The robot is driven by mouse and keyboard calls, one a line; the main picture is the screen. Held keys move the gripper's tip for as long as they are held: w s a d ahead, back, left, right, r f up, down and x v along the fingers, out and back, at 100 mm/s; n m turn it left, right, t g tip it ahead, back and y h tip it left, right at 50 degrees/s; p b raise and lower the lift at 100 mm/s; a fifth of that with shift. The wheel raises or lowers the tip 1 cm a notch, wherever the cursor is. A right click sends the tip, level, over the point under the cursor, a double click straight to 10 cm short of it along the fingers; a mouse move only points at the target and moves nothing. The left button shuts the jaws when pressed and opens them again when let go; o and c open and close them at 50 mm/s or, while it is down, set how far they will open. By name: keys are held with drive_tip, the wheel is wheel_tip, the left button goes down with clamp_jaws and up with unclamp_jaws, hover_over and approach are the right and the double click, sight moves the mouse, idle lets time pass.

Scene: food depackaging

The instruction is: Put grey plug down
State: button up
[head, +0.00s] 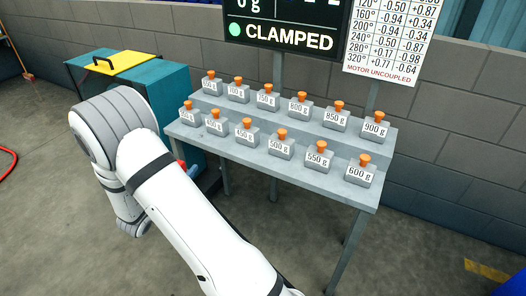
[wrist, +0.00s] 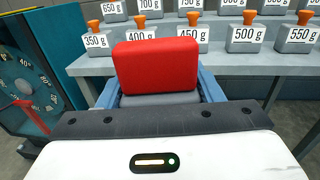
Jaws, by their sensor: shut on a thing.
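My gripper (wrist: 160,84) has blue fingers on both sides of a red block (wrist: 156,64) in the wrist view. It is shut on this block. A grey part (wrist: 160,98) shows just below the red block, between the fingers; I cannot tell whether it belongs to the held thing or to my gripper. No thing is plainly recognisable as a grey plug. In the head view my arm hides most of the gripper, and only a bit of red (head: 181,162) and a blue finger (head: 193,171) show beside the teal cabinet.
A grey two-step bench (head: 300,170) holds several labelled weights with orange knobs (head: 281,143). A teal cabinet (head: 165,95) with a yellow top stripe stands left of it; its dial (wrist: 25,85) shows in the wrist view. A screen (head: 285,25) reads CLAMPED. The floor at front right is clear.

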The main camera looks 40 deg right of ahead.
drive_tip(key=d+r+m+g+h+b, duration=0.25)
drive_tip(key=d+g, duration=0.25)
drive_tip(key=d, duration=1.1)
wheel_tip(320, 180, up, 4)
drive_tip(key=r+m+g+b, duration=0.1)
drive_tip(key=m+g+b, duration=0.3)
hover_over(271, 140)
drive_tip(key=a, duration=0.2)
drive_tip(key=shift+n, duration=0.25)
wheel_tip(271, 140, down, 10)
drive_tip(key=shift+a+r, duration=0.15)
drive_tip(key=o, duration=1.4)
